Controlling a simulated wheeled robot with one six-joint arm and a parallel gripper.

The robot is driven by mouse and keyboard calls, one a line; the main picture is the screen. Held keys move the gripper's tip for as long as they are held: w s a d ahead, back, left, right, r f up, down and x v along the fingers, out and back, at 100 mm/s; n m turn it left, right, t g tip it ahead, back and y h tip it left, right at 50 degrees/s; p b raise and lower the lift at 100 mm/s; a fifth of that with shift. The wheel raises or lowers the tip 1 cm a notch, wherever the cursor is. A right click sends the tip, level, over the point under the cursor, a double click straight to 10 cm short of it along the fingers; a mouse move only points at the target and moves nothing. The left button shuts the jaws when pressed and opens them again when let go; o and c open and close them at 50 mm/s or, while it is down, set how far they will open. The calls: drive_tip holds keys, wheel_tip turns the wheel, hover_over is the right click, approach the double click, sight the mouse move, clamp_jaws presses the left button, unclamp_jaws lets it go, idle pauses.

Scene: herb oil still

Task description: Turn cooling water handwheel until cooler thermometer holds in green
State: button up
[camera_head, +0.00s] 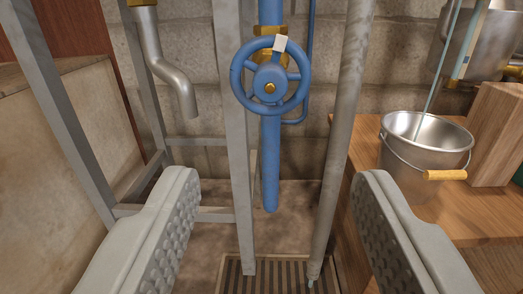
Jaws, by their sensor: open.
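The blue cooling water handwheel (270,75) is on a vertical blue pipe (271,165) in the upper middle of the view. It has a brass centre nut and a pale tag or mark on its upper rim. My gripper (277,180) is open and empty. Its two grey padded fingers are at the lower left and lower right. The wheel appears above and between the fingertips, apart from both. No round cooler thermometer dial or green band is recognisable in this view. A thin glass-like stem with a pale blue strip shows at the upper right, cut off by the frame.
A grey metal frame post (236,150) stands just left of the blue pipe, and a grey pipe (340,130) stands to its right. A steel bucket (426,140) sits on a wooden bench (459,222) at right beside a wood block (500,135). A floor grate (262,279) lies below.

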drive_tip(key=f, duration=0.1)
approach(270, 92)
drive_tip(key=w, duration=0.9)
drive_tip(key=shift+d, duration=0.15)
drive_tip(key=c, duration=1)
